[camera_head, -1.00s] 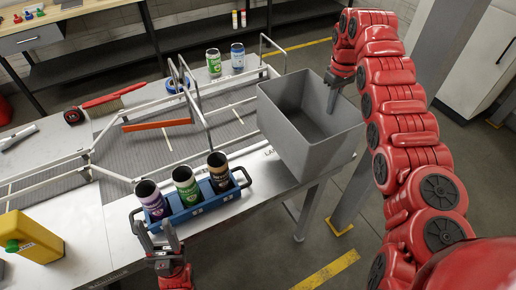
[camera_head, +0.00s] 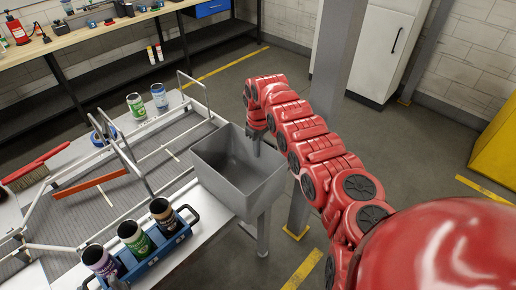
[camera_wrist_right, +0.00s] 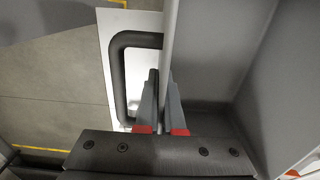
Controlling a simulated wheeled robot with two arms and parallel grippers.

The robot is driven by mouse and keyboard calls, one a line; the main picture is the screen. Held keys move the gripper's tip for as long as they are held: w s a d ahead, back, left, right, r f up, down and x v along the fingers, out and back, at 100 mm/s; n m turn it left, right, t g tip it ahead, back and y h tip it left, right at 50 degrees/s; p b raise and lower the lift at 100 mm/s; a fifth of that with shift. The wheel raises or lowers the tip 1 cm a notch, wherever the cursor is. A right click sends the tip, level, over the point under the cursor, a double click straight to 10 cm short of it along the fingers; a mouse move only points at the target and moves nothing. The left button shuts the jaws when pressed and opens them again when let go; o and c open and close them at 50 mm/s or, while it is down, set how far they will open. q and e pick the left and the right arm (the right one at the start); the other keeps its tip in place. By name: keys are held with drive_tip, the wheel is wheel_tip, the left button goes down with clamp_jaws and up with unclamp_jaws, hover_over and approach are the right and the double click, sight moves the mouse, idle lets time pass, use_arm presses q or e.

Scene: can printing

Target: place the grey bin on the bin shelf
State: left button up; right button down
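The grey bin (camera_head: 236,182) is open-topped and looks empty in the head view. It is at the right end of the work table, its right part beyond the table edge. My right gripper (camera_head: 256,148) is at its far right wall. In the right wrist view my right gripper's fingers (camera_wrist_right: 162,105) are closed with the bin's thin wall (camera_wrist_right: 168,40) between them. I cannot tell whether the bin touches the table. I cannot make out a bin shelf for certain.
A blue carrier (camera_head: 172,245) with three cans stands at the table's front edge, close to the bin. White rails (camera_head: 130,160) and two more cans stand behind. A grey post (camera_head: 335,60) rises behind my right arm. A long bench (camera_head: 90,45) runs along the back wall.

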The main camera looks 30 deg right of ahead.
drive_tip(key=shift+f, duration=0.15)
drive_tip(key=c, duration=1)
unclamp_jaws()
drive_tip(key=shift+c, duration=0.2)
